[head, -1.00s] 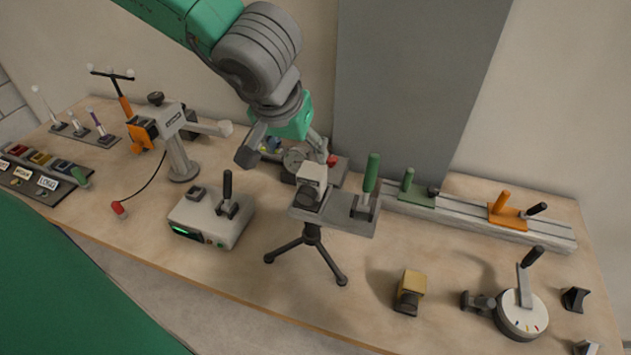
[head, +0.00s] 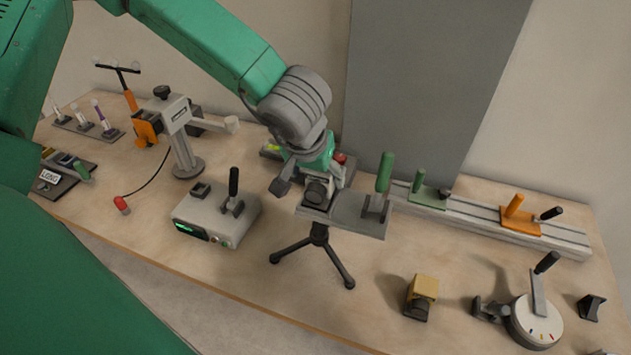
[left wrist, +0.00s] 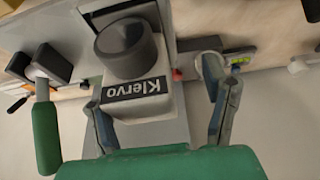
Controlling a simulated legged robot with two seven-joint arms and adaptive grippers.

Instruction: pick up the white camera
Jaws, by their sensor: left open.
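The white camera (head: 317,189) sits on the grey plate (head: 345,218) of a black tripod, its dark lens facing forward. My left gripper (head: 308,177) is open and right over it, hiding most of its body. In the left wrist view the camera (left wrist: 150,101) shows its black lens and a "Klervo" label. The open left gripper (left wrist: 158,95) has one finger on each side of it, with a clear gap on the right; I cannot tell whether the left finger touches. My right gripper is not in view.
A green-handled lever (head: 384,172) stands on the same plate, right of the camera. A grey control box (head: 215,215) is to the left. A yellow block-shaped device (head: 424,288) and a round dial (head: 536,321) are at the right. A grey panel (head: 425,90) rises behind.

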